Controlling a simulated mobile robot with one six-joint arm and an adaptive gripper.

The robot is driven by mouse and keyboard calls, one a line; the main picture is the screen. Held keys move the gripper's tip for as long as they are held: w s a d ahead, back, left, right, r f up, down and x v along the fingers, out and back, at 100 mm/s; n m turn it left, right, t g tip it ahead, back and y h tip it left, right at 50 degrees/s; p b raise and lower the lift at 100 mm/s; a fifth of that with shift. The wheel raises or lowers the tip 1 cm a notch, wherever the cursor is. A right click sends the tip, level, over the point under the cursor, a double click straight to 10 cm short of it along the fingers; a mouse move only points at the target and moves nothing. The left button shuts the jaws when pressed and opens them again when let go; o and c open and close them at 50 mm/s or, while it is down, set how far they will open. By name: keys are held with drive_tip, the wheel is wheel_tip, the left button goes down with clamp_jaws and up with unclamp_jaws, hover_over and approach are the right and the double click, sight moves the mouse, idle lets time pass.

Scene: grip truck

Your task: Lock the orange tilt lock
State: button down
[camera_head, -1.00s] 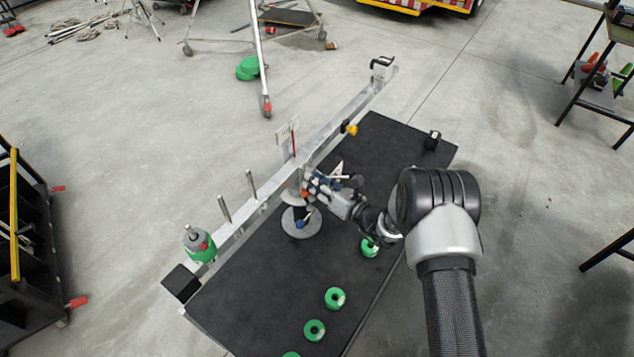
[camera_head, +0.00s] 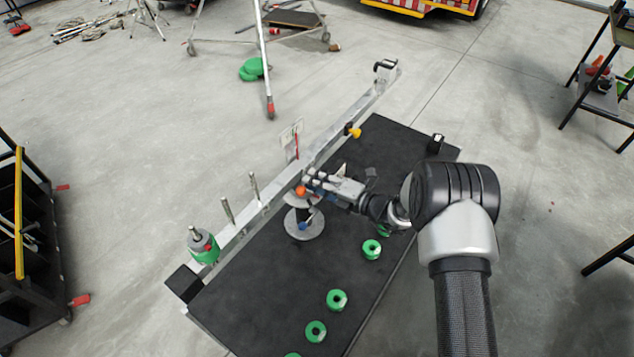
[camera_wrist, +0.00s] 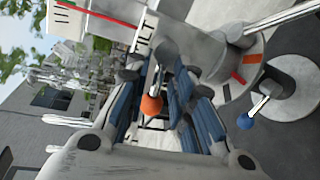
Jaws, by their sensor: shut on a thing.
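The orange tilt lock shows as an orange knob (camera_head: 300,190) on a short lever, at the upper part of the round metal tilt unit (camera_head: 305,224). In the wrist view the orange knob (camera_wrist: 152,105) sits between the blue-padded fingers of my gripper (camera_wrist: 157,88). My gripper (camera_head: 310,183) is shut on the lock, coming from the right. The fingers partly hide the lever, and its exact angle is hard to tell. A white plate lettered "TILT" (camera_wrist: 141,38) stands just beyond the fingers.
A blue knob (camera_wrist: 245,121) on a lever lies to the right. Metal posts (camera_head: 228,210) rise from the long rail (camera_head: 330,140). Green rings (camera_head: 336,299) lie on the black platform (camera_head: 270,290). A yellow knob (camera_head: 354,132) is farther along the rail.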

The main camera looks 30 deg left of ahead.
drive_tip(key=shift+r+m+g, duration=0.15)
drive_tip(key=shift+m+g, duration=0.15)
drive_tip(key=shift+m, duration=0.4)
drive_tip(key=c, duration=1.7)
unclamp_jaws()
drive_tip(key=v, duration=1.2)
drive_tip(key=shift+w, duration=0.1)
